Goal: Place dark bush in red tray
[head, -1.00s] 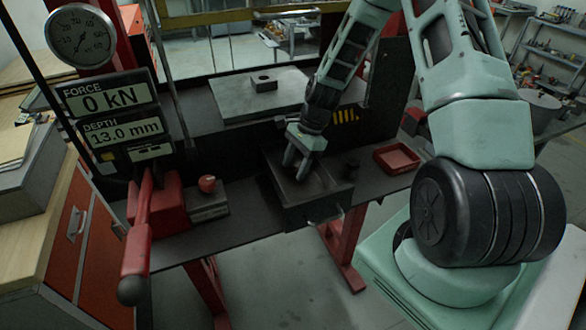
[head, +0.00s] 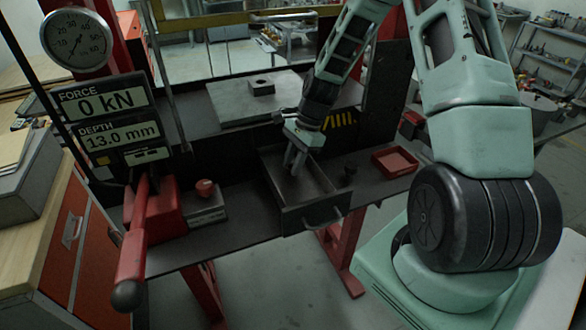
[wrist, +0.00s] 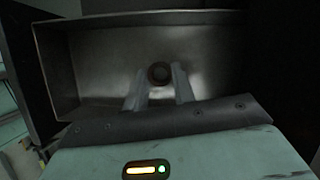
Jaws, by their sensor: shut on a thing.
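My gripper (head: 293,168) reaches down into the open grey metal drawer (head: 318,214) on the bench. In the wrist view the two fingers (wrist: 160,86) are shut on a small dark round bush (wrist: 160,72), which shows end-on with a dark centre. The drawer's metal wall and floor (wrist: 100,70) lie behind it. In the head view the held bush is too small and hidden to make out. The red tray (head: 395,161) lies on the bench to the right of the drawer and looks empty.
A press plate with a holed block (head: 261,85) is behind the drawer. A red lever (head: 133,255) and a red-knobbed block (head: 205,201) are at the left. The drawer walls surround my fingers.

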